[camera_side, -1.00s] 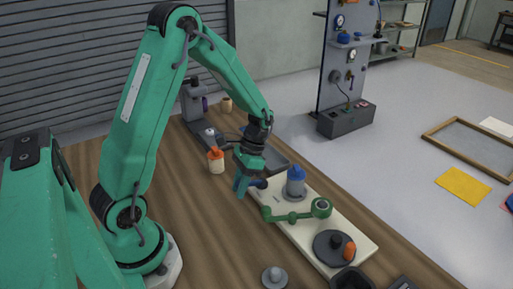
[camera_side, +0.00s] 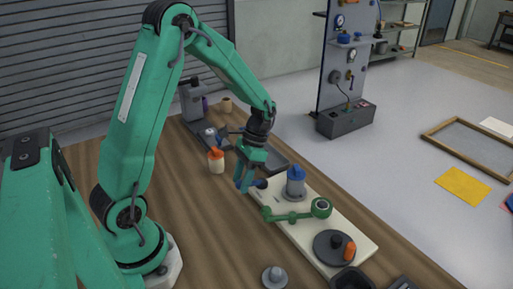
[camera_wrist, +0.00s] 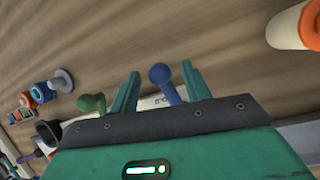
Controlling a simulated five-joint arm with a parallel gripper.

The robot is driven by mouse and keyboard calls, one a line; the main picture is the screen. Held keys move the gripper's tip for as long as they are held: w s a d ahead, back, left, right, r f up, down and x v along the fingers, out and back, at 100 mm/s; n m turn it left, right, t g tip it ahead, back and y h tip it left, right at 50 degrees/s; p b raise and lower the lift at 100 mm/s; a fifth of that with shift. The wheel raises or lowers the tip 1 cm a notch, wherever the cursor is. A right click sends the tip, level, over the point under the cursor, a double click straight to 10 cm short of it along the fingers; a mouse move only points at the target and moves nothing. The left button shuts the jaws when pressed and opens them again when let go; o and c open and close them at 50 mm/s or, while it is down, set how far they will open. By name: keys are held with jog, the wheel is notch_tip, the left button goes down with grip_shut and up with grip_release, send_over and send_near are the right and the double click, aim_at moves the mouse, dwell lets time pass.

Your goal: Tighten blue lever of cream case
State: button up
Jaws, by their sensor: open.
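The cream case (camera_side: 347,227) is a long, flat, pale slab on the wooden table. The blue lever (camera_wrist: 162,80), with a round knob, shows in the wrist view at the case's edge, and its dark blue end (camera_side: 262,184) shows at the near left end of the case in the side view. My gripper (camera_side: 242,183) is open at that end. In the wrist view my gripper (camera_wrist: 160,70) has one finger on each side of the lever, with gaps visible. The lever's base is hidden by my gripper's body.
On the case are a blue-topped grey cylinder (camera_side: 296,185), a green arm (camera_side: 292,217) and a dark disc (camera_side: 327,249) with an orange knob. An orange-topped white bottle (camera_side: 216,161) stands behind my gripper. A grey knobbed piece (camera_side: 274,277) lies in front. Table at left is clear.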

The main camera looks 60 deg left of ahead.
jog(key=shift+v, duration=2.8)
jog(key=shift+s+d+r+t, duration=0.1)
jog(key=shift+d+r+t, duration=0.05)
jog(key=shift+r, duration=0.25)
jog(key=shift+s+d+r+t, duration=0.1)
jog(key=shift+d+r+t, duration=0.05)
jog(key=shift+r, duration=0.2)
jog(key=s+d+r+n+t, duration=0.1)
jog(key=s+d+r+t, duration=0.3)
jog(key=s+r+t, duration=0.1)
jog(key=s+d+r+n+t+y, duration=0.1)
jog(key=s+d+r+t, duration=0.3)
jog(key=r, duration=0.3)
jog(key=shift+s+r+t, duration=0.4)
jog(key=shift+s, duration=0.5)
